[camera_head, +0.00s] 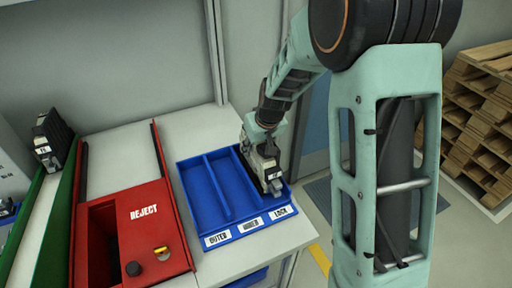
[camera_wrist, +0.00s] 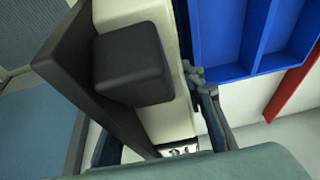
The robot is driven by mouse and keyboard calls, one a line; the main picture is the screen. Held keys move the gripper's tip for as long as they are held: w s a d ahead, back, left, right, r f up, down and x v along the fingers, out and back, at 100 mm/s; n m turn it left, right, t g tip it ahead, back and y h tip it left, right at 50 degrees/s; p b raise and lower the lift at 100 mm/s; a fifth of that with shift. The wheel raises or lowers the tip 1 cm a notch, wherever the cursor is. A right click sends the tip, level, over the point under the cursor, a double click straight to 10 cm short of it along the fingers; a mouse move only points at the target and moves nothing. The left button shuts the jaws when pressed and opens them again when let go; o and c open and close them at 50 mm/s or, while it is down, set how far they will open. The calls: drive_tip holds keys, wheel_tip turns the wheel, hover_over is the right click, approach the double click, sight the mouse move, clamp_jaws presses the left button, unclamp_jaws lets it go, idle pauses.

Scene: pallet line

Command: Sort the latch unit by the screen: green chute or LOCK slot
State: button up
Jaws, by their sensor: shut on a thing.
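The latch unit (camera_head: 271,178) is a pale and black block with a small label at its lower end. My gripper (camera_head: 264,146) is shut on it, over the LOCK slot at the right of the blue tray (camera_head: 219,238). I cannot tell whether the unit touches the slot floor. In the wrist view the unit (camera_wrist: 130,68) fills the near middle, cream with a black block and dark plate, with the tray (camera_wrist: 222,40) behind it at right. The green chute (camera_head: 48,222) is at far left. No readable screen is in view.
A red REJECT bin (camera_head: 140,240) with a black knob and yellow switch stands between chute and tray. A dark unit with a white label (camera_head: 52,140) stands by the chute. Stacked wooden pallets (camera_head: 482,125) are at right. The white tabletop behind the tray is clear.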

idle(0.4)
drive_tip(key=o, duration=1.6)
drive_tip(key=shift+c, duration=0.2)
drive_tip(key=v, duration=1.2)
drive_tip(key=shift+s, duration=0.1)
